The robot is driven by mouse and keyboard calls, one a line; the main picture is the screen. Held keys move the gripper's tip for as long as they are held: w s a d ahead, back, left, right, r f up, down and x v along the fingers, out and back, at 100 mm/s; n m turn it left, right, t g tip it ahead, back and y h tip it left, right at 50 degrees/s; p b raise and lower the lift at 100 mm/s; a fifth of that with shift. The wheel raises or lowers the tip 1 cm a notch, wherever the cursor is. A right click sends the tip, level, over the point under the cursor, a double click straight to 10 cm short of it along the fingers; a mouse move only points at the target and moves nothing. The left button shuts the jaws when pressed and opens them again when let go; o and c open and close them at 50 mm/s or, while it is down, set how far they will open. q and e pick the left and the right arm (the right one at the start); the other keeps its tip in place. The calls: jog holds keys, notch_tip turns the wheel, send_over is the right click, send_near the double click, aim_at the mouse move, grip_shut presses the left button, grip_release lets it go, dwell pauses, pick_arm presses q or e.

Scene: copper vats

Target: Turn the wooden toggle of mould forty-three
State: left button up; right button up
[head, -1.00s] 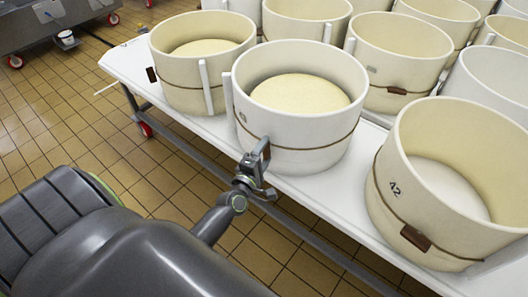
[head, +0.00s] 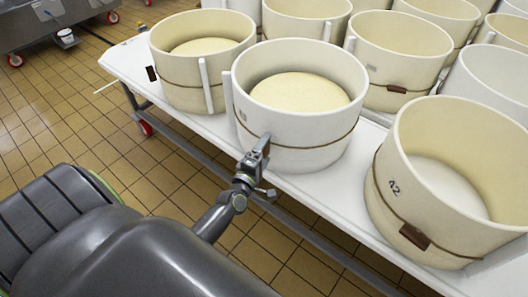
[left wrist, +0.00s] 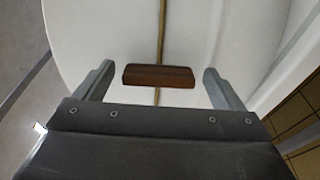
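A white mould (head: 305,105) holding a pale cheese (head: 300,92) stands near the table's front edge, with a cord round it. Its number is too small to read. My left gripper (head: 264,143) is at the front of this mould and hides its toggle in the head view. In the left wrist view, the brown wooden toggle (left wrist: 158,76) lies across the cord (left wrist: 161,35). The left gripper (left wrist: 158,82) is open, with one finger at each side of the toggle and gaps between. My right gripper is not in view.
Mould forty-two (head: 440,185), empty with a brown toggle (head: 414,236), stands to the right. Another filled mould (head: 200,65) stands to the left. More moulds crowd behind on the white table (head: 125,65). Tiled floor (head: 60,110) is clear in front.

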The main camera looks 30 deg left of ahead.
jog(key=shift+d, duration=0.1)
pick_arm(q)
jog(key=shift+s+f, duration=0.1)
jog(key=shift+s, duration=0.5)
jog(key=s+d+b, duration=0.2)
jog(key=s+b, duration=0.6)
jog(key=s, duration=0.8)
jog(key=shift+d, duration=0.2)
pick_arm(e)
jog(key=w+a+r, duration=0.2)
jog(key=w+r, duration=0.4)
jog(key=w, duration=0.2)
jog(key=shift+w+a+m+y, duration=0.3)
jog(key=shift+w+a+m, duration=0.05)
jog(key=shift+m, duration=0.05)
